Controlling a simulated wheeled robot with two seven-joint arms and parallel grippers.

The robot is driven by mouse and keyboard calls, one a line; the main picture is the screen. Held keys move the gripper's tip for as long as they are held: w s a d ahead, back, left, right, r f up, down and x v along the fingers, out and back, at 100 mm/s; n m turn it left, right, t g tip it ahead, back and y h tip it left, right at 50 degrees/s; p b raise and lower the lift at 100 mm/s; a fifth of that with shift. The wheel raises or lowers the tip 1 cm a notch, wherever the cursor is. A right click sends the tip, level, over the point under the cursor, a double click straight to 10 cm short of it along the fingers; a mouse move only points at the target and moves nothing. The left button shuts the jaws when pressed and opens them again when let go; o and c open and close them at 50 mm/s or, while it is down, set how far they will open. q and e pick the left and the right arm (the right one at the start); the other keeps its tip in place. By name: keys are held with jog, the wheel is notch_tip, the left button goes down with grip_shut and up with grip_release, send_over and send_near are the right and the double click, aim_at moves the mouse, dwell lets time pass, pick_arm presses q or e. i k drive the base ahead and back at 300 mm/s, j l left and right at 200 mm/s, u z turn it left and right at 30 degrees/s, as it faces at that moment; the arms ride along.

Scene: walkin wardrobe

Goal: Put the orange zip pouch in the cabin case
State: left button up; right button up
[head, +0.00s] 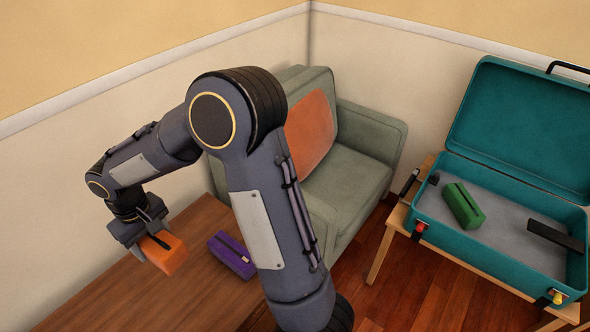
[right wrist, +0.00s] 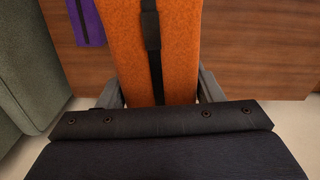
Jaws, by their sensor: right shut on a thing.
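The orange zip pouch (head: 165,254) is a boxy orange block with a dark zip strip along its top. My right gripper (head: 153,243) is shut on it, with a finger on either side, above the wooden table's left part. In the right wrist view the pouch (right wrist: 178,45) fills the middle between the two fingers (right wrist: 160,92). Whether it touches the table I cannot tell. The teal cabin case (head: 474,241) stands open at the right, its lid raised at the back. A green pouch (head: 463,205) and a dark flat item (head: 555,237) lie inside. My left gripper is not in view.
A purple pouch (head: 232,255) lies on the wooden table (head: 205,300), right of the orange one. A green armchair (head: 368,150) with an orange cushion (head: 311,135) stands between table and case. The case rests on a light wooden stand (head: 377,256). Its middle has free room.

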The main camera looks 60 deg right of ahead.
aim_at(499, 230)
jog(key=l+z, duration=0.1)
jog(key=z, duration=0.3)
jog(key=l+z, duration=0.15)
jog(key=z, duration=0.3)
jog(key=l+z, duration=0.1)
jog(key=z, duration=0.3)
jog(key=l+z, duration=0.15)
jog(key=z, duration=0.25)
jog(key=i+z, duration=0.1)
jog(key=z, duration=0.35)
jog(key=i+l+z, duration=0.65)
jog(key=i+l, duration=0.2)
jog(key=i, duration=0.15)
